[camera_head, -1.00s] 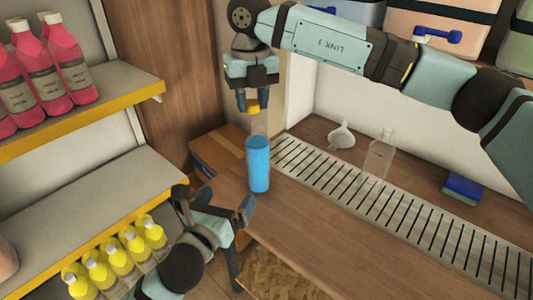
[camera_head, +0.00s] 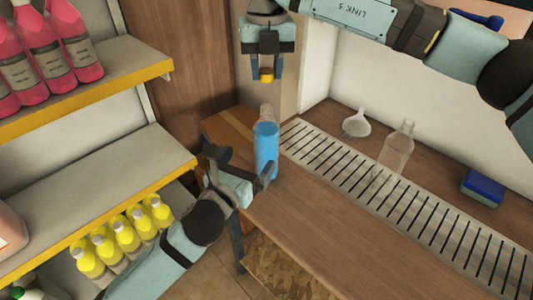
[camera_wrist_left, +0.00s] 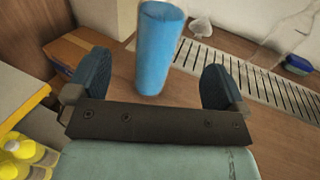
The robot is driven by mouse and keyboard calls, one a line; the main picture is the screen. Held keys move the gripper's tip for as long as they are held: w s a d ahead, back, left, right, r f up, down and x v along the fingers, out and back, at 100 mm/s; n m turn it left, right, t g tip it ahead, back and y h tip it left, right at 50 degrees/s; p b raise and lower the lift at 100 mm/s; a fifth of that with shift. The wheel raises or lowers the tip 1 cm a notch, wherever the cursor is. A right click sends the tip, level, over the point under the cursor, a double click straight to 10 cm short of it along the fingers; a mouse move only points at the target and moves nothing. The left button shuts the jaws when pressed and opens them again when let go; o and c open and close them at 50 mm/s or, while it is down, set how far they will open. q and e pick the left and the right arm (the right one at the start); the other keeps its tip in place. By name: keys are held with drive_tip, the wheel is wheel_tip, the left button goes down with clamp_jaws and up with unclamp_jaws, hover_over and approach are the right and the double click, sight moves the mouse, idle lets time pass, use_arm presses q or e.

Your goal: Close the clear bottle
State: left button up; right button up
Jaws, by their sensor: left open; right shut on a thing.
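A bottle (camera_head: 266,150) with blue contents and a clear top stands upright near the left end of the counter. It also shows in the left wrist view (camera_wrist_left: 158,50), where its top is cut off. My right gripper (camera_head: 267,70) is shut on a yellow cap (camera_head: 267,76), held in the air above this bottle, apart from it. My left gripper (camera_head: 241,165) is open and empty, just in front of the bottle. In the left wrist view its fingers (camera_wrist_left: 154,82) are spread, with the bottle beyond the gap between them. Another clear bottle (camera_head: 397,150), seemingly empty, stands at the slotted grate.
A clear funnel (camera_head: 356,123) and a blue sponge-like block (camera_head: 482,189) lie at the back of the counter beside the grate (camera_head: 430,215). Shelves at left hold pink bottles (camera_head: 40,50) and yellow bottles (camera_head: 120,235). The counter front (camera_head: 340,225) is clear.

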use_arm(q)
drive_tip(key=x, duration=1)
drive_tip(key=shift+w+d, duration=0.1)
drive_tip(key=shift+c, duration=0.2)
drive_tip(key=c, duration=1.3)
drive_tip(key=shift+c, duration=0.2)
use_arm(e)
hover_over(266, 119)
drive_tip(key=w, duration=0.1)
drive_tip(key=shift+w+f, duration=0.1)
drive_tip(key=shift+f, duration=2.4)
drive_tip(key=shift+f, duration=0.9)
drive_tip(key=shift+f, duration=0.5)
